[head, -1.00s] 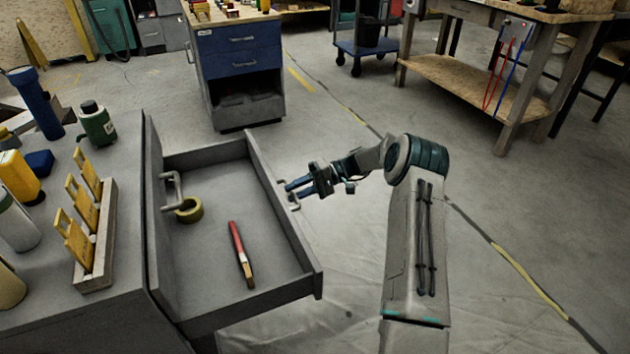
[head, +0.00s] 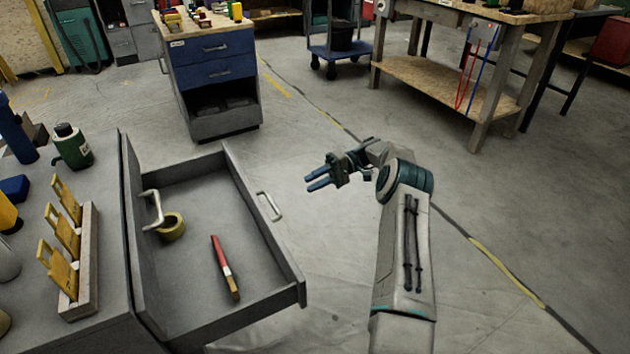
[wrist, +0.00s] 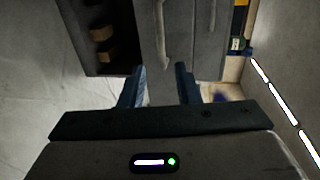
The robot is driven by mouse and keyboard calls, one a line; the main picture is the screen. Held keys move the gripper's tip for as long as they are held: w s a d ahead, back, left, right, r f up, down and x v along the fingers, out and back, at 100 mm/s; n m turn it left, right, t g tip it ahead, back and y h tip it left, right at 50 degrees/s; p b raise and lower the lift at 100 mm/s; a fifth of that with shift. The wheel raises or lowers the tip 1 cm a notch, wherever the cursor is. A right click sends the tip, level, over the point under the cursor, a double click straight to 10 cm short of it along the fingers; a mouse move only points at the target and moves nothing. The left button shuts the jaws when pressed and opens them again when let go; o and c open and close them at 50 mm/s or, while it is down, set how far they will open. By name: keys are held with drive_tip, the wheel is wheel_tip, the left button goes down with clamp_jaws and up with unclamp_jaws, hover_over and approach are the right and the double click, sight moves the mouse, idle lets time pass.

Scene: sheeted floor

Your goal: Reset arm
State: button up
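My gripper (head: 318,179) is in the air to the right of the open drawer (head: 290,292) in the head view. Its two blue fingers are apart with nothing between them. They point left toward the drawer's handle (head: 269,206), with a clear gap to it. The drawer stands pulled out from the grey cabinet and holds a roll of yellow tape (head: 172,227) and a red-handled brush (head: 222,258). In the wrist view the gripper (wrist: 160,68) is spread, with grey cabinet fronts and a handle (wrist: 164,35) beyond it.
A blue drawer cabinet (head: 215,70) stands behind. A wooden workbench (head: 440,82) stands at the back right. The floor right of my arm is clear.

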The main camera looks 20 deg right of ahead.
idle(0.3)
drive_tip(key=s+a+r+h+p, duration=0.3)
drive_tip(key=s+a+r+p, duration=0.15)
drive_tip(key=r, duration=0.45)
drive_tip(key=s+a+r+m+h+p, duration=0.1)
drive_tip(key=s+a+r+h+p, duration=0.3)
drive_tip(key=r, duration=0.5)
drive_tip(key=s+a+r+h+p, duration=0.25)
drive_tip(key=r+p, duration=0.35)
drive_tip(key=r, duration=0.4)
drive_tip(key=s+r+t+h+p, duration=0.2)
drive_tip(key=s+r+p, duration=0.6)
drive_tip(key=s, duration=0.4)
drive_tip(key=s+d+r+m+t+h+p, duration=0.1)
drive_tip(key=s+r+t+h+p, duration=0.2)
drive_tip(key=s+r+p, duration=0.5)
drive_tip(key=s+r+h, duration=0.1)
drive_tip(key=s+r, duration=0.1)
drive_tip(key=s, duration=0.3)
drive_tip(key=shift+r+t, duration=0.3)
drive_tip(key=shift+r, duration=0.1)
drive_tip(key=shift+d, duration=0.1)
